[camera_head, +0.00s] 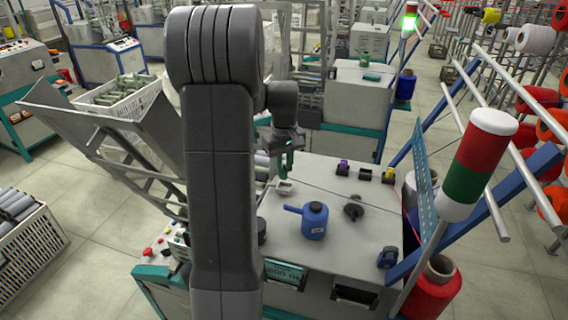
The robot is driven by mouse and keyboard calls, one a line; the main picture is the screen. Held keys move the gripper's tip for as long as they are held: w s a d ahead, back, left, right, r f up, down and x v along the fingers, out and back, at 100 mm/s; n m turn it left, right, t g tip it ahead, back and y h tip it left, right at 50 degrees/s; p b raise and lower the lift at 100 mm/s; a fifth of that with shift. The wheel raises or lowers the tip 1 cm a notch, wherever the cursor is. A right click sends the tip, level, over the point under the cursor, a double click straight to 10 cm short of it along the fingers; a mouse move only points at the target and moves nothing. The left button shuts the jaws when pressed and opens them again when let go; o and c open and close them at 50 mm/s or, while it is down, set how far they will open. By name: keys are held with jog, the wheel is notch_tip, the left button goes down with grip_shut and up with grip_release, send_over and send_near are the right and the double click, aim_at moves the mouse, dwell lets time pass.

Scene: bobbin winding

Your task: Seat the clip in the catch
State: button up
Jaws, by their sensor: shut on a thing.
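My gripper (286,150) is above the back left part of the grey machine top, pointing down. It is shut on a small green piece (284,166), which I take to be the clip; it is small and partly hidden by the fingers. Just below it a small pale block (284,187) sits on the machine top. I cannot tell whether this block is the catch, or whether the green piece touches it. My arm hides part of the machine's left side.
On the machine top (330,262) stand a blue can with a spout (314,220), a dark knobbed part (353,209), a holder with a purple piece (343,167) and dark blocks (388,175). A red-green signal lamp (478,160) and sloping rails are at the right.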

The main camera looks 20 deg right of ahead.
jog(key=shift+s, duration=0.2)
jog(key=shift+f, duration=0.15)
dwell(0.4)
jog(key=shift+f+b, duration=1.2)
jog(key=shift+f, duration=0.6)
jog(key=o, duration=1)
notch_tip(320, 180, up, 14)
jog(key=shift+f+b, duration=0.1)
jog(key=shift+b, duration=0.45)
